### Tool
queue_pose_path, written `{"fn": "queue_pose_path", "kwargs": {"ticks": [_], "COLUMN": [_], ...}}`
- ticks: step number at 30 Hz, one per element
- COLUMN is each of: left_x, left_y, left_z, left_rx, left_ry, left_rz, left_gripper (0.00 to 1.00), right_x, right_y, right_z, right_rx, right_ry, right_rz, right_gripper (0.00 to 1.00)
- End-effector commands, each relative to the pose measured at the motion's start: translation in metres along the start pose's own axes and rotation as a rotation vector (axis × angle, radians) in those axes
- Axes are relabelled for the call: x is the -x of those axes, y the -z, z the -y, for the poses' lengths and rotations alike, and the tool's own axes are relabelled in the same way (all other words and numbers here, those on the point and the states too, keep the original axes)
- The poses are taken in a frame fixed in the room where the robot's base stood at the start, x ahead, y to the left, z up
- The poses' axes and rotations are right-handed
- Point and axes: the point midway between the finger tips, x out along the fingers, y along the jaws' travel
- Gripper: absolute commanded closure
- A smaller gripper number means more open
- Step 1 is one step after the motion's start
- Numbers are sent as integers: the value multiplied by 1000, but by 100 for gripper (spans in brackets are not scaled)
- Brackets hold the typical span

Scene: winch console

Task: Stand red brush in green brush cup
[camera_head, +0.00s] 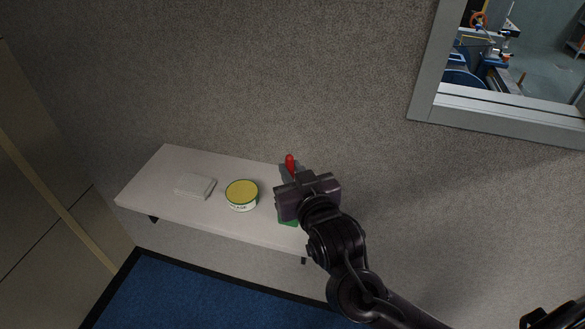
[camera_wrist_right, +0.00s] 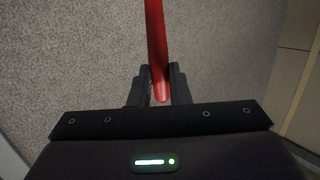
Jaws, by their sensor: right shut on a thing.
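The red brush (camera_head: 290,164) rises above my right gripper (camera_head: 287,182) in the head view, close to the wall. In the right wrist view its red handle (camera_wrist_right: 156,45) runs between the two dark fingers, which are shut on it. A bit of green (camera_head: 288,223), likely the green brush cup, shows at the shelf's right part, just below my right gripper. The gripper and wrist hide most of it, so I cannot tell whether the brush is inside or above it. My left gripper is not in view.
A pale wall shelf (camera_head: 230,225) holds a round tin with a yellow top (camera_head: 242,193) and a white folded cloth or block (camera_head: 195,186) left of the cup. A grey textured wall stands close behind. A framed window (camera_head: 425,75) is at upper right.

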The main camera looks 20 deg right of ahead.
Motion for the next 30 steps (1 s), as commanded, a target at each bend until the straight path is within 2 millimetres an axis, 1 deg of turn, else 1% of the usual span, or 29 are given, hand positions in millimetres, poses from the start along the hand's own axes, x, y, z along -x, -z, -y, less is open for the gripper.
{"fn": "queue_pose_path", "kwargs": {"ticks": [9, 10, 15, 16, 24, 30], "left_x": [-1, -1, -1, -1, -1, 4], "left_y": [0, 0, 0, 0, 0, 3], "left_z": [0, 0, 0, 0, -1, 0], "left_rx": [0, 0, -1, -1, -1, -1], "left_ry": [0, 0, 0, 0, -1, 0], "left_rz": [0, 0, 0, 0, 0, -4], "left_gripper": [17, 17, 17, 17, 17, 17], "right_x": [0, 0, 0, 0, 0, -2], "right_y": [-2, -2, -2, -2, -2, 1], "right_z": [0, 0, 0, 0, 0, 1], "right_rx": [0, 0, 0, 0, 0, 0], "right_ry": [0, 0, 0, 0, 0, 1], "right_rz": [0, 0, 0, 0, 1, 1], "right_gripper": [100, 82, 60, 58, 58, 58]}}
